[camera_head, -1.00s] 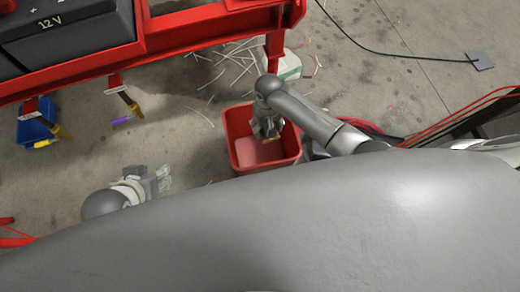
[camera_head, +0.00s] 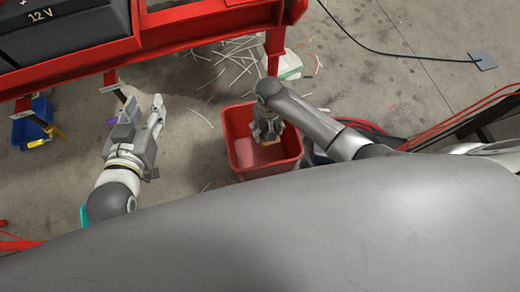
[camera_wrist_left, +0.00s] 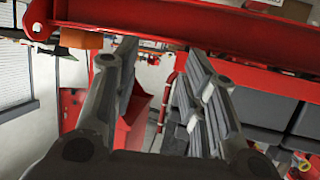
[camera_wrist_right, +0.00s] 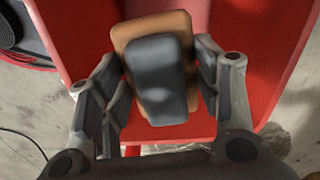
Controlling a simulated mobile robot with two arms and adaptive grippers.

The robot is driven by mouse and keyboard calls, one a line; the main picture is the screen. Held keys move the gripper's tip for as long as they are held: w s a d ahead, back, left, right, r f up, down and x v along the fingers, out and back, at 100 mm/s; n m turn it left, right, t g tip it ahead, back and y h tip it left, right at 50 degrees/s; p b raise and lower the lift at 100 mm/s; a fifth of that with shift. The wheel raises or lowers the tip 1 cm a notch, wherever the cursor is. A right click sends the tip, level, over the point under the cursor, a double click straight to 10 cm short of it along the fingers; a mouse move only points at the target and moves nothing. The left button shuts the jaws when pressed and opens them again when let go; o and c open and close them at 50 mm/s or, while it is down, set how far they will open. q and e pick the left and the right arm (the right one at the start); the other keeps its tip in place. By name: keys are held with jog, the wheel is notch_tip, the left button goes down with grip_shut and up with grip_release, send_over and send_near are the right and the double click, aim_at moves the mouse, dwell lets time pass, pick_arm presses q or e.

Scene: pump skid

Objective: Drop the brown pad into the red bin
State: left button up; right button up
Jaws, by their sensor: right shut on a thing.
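The red bin (camera_head: 240,166) stands on the floor, and its red wall also shows in the right wrist view (camera_wrist_right: 270,50). My right gripper (camera_head: 268,137) is over the bin's opening, shut on the brown pad (camera_head: 270,144). In the right wrist view the pad (camera_wrist_right: 155,24) is a brown rounded plate with a raised grey block on its face, held between the fingers (camera_wrist_right: 158,80). The red bin's inside is behind it. My left gripper (camera_head: 143,112) is open and empty, left of the bin; its spread fingers show in the left wrist view (camera_wrist_left: 163,80).
A red frame (camera_head: 190,32) carrying a black 12 V battery (camera_head: 70,25) runs along the back. A blue bin (camera_head: 32,125) stands at the left. Pale strips (camera_head: 235,65) litter the floor behind the red bin. A black cable (camera_head: 400,52) lies at the back right.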

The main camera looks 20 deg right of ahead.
pick_arm(q)
jog(key=shift+w+d+r+t+h, duration=0.15)
jog(key=shift+w+r+t, duration=0.15)
jog(key=shift+r, duration=0.2)
jog(key=shift+w+d+r+t+h, duration=0.1)
jog(key=shift+w+r+t+h, duration=0.05)
jog(key=shift+r+t, duration=0.3)
pick_arm(e)
jog(key=shift+f, duration=0.2)
pick_arm(q)
jog(key=shift+r, duration=0.1)
pick_arm(e)
jog(key=o, duration=1.1)
jog(key=shift+r, duration=0.1)
notch_tip(320, 180, up, 12)
jog(key=shift+f, duration=0.1)
